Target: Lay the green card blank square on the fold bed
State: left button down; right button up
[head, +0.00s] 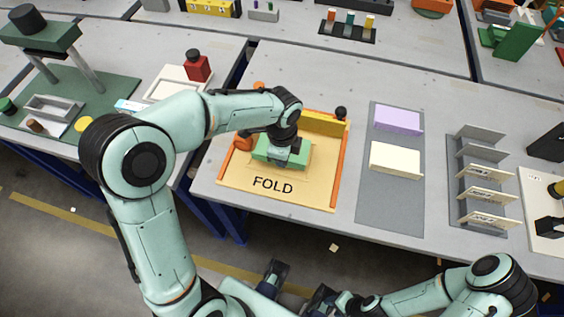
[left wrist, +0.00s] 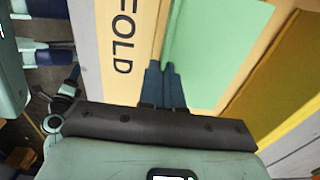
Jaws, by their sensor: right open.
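The green card blank (head: 262,149) is over the tan fold bed (head: 236,180), partly covered by my left gripper (head: 284,157) in the head view. In the left wrist view the card (left wrist: 215,45) fills the upper middle, beside the word FOLD. The left fingers (left wrist: 163,75) are close together at the card's edge and appear shut on it. A gap between card and bed is hard to judge. My right gripper (head: 298,284) is open and empty at the bottom of the head view, in front of the table.
Orange strips (head: 341,167) and a yellow block (head: 323,122) edge the bed. A grey mat (head: 388,208) to the right holds a lilac blank (head: 398,121) and a cream blank (head: 396,160). A rack (head: 478,218) stands further right. A red bottle (head: 198,66) stands behind left.

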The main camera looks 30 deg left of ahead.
pick_arm(q)
jog(key=shift+f, duration=1.4)
jog(key=shift+f, duration=0.15)
jog(key=c, duration=1.3)
grip_release()
jog(key=shift+c, duration=0.2)
notch_tip(320, 180, up, 12)
jog(key=shift+r+p, duration=0.2)
jog(key=shift+p, duration=0.6)
